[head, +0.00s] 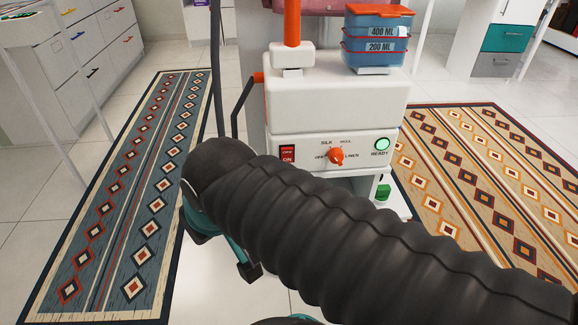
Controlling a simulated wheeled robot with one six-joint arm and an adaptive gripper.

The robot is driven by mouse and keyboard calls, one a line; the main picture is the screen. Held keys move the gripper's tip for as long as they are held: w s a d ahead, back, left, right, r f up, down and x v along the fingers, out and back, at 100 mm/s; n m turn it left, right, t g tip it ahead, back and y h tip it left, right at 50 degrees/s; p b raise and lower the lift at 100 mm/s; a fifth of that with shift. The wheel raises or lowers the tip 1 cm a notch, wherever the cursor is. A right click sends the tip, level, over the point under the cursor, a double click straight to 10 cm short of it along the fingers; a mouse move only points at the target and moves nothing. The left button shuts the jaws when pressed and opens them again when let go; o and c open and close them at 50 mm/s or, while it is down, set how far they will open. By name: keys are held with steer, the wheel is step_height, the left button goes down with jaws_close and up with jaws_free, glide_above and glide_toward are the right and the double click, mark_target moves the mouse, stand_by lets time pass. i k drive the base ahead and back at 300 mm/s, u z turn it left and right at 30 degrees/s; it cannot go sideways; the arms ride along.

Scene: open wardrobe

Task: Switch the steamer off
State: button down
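A round lamp marked READY (382,144) glows green. My gripper (230,256) is partly visible, teal and black, below and left of the panel, apart from the switch. My black ribbed arm hides much of it, so its opening is unclear.
Blue containers with orange lids (376,37) sit on the steamer, beside an upright orange pole (292,22). A dark hose (215,70) rises at its left. Patterned rugs lie left (125,190) and right (500,180). White drawers (85,50) stand at the back left.

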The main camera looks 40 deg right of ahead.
mark_target(287, 153)
steer(key=z, duration=0.05)
steer(key=k, duration=1.05)
steer(key=z, duration=1.2)
